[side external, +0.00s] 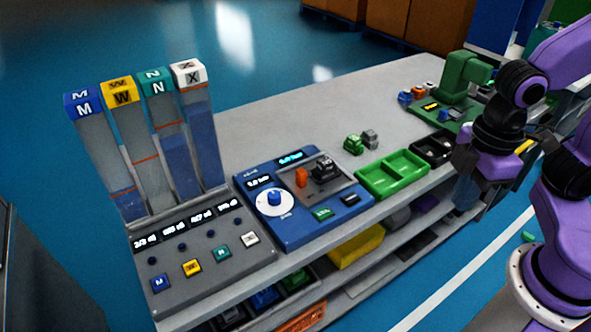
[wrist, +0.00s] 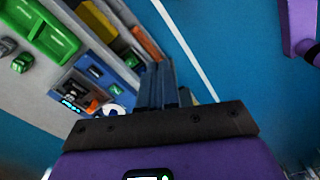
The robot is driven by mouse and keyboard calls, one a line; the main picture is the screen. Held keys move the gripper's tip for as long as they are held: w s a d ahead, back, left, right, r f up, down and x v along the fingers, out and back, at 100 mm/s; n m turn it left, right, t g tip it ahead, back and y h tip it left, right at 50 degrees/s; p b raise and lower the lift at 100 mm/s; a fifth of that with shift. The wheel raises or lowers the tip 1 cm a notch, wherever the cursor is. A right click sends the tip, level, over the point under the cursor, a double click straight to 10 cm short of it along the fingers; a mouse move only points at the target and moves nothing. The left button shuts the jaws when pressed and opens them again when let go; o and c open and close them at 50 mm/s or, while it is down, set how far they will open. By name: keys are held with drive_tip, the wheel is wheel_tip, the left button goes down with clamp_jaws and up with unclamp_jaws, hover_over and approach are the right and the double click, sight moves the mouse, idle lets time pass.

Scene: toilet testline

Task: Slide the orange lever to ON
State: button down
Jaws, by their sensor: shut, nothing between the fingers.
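The orange lever (side external: 301,177) stands upright on a grey plate of the blue panel (side external: 262,181), left of a dark block (side external: 323,167). A small orange part, probably the lever, shows in the wrist view (wrist: 92,107). ON or OFF markings are too small to read. My gripper (side external: 464,196) is shut and empty, pointing down beyond the bench's front edge, well to the right of the lever and apart from it. In the wrist view, its closed fingers (wrist: 157,76) point away from the camera, with the panel to their left.
The blue panel also carries a white dial with a blue knob (side external: 274,197). Left of it stand tall tubes on a grey button box (side external: 205,262). Right are a green tray (side external: 392,174), a black tray (side external: 432,148) and a green machine (side external: 462,85). The bench behind is mostly clear.

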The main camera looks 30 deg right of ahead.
drive_tip(key=w+a+f+n+h, duration=0.1)
drive_tip(key=w+a, duration=0.5)
drive_tip(key=w, duration=0.3)
drive_tip(key=w+a+n+h, duration=0.1)
drive_tip(key=w+a, duration=0.4)
drive_tip(key=w, duration=0.4)
drive_tip(key=w+a+f+n+h, duration=0.1)
drive_tip(key=w+a+n, duration=0.1)
drive_tip(key=w+a, duration=0.55)
drive_tip(key=w+f+n+h, duration=0.1)
drive_tip(key=w+f, duration=0.4)
drive_tip(key=w, duration=0.6)
drive_tip(key=shift+f, duration=0.1)
approach(304, 177)
drive_tip(key=a+f, duration=0.2)
drive_tip(key=w+a+f, duration=0.1)
drive_tip(key=a+f, duration=0.1)
drive_tip(key=f, duration=0.1)
drive_tip(key=shift+w+a, duration=0.1)
drive_tip(key=shift+a, duration=0.05)
drive_tip(key=d, duration=0.3)
drive_tip(key=shift+f, duration=0.4)
drive_tip(key=shift+d, duration=0.6)
